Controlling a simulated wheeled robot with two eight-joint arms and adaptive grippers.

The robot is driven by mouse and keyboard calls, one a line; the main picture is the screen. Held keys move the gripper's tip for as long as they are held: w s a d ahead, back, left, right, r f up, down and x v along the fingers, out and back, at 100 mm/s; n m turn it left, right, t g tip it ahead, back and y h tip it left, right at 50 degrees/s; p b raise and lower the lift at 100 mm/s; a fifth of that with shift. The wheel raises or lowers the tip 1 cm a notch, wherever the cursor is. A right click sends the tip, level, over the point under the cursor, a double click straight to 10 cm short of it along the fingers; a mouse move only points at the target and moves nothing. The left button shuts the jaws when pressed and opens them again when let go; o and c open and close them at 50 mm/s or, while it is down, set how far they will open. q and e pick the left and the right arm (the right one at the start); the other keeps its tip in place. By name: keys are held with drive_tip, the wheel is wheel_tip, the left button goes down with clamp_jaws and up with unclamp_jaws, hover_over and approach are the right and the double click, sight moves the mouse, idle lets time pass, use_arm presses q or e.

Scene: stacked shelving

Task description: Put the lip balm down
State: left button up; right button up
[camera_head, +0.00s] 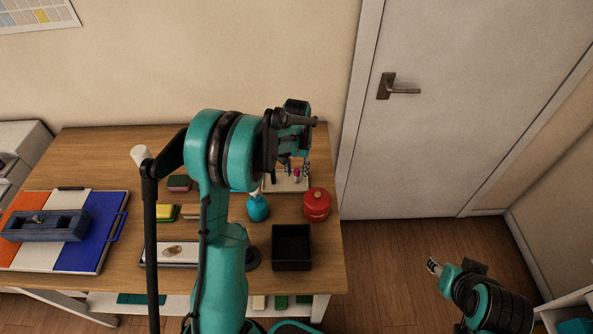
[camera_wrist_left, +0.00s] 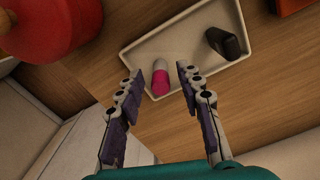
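The lip balm, a small pink and white piece (camera_wrist_left: 160,84), is at the near side of a shallow cream tray (camera_wrist_left: 142,52) in the left wrist view. It also shows as a pink spot in the head view (camera_head: 296,175). My left gripper (camera_wrist_left: 158,73) is open, with its fingertips on either side of the lip balm and a visible gap on each side. In the head view my left gripper (camera_head: 296,166) hangs over the tray, partly hidden by its own arm. My right gripper (camera_head: 434,266) is low at the right, away from the table; its fingers are too small to judge.
A dark object (camera_wrist_left: 228,43) lies in the tray. A red pot (camera_head: 317,205), a blue bottle (camera_head: 258,208) and a black open box (camera_head: 291,262) stand nearby on the wooden table (camera_head: 325,268). A blue box (camera_head: 45,226) sits on a striped board at the left.

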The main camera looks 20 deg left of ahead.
sight(296, 170)
use_arm(q)
drive_tip(key=shift+r, duration=0.25)
drive_tip(key=s+d+r+t+p, duration=0.1)
drive_tip(key=s+r+p, duration=0.1)
drive_tip(key=r, duration=0.6)
drive_tip(key=s+d+r+p, duration=0.1)
drive_tip(key=s+d+r, duration=0.1)
drive_tip(key=r, duration=0.6)
drive_tip(key=s+d+t, duration=0.3)
drive_tip(key=s, duration=0.6)
drive_tip(key=s+d+r+m+t, duration=0.1)
drive_tip(key=s+d+t, duration=0.2)
drive_tip(key=s, duration=0.6)
drive_tip(key=shift+d+r+m, duration=0.25)
drive_tip(key=shift+d+m, duration=0.05)
drive_tip(key=shift+d, duration=0.2)
drive_tip(key=shift+f, duration=0.1)
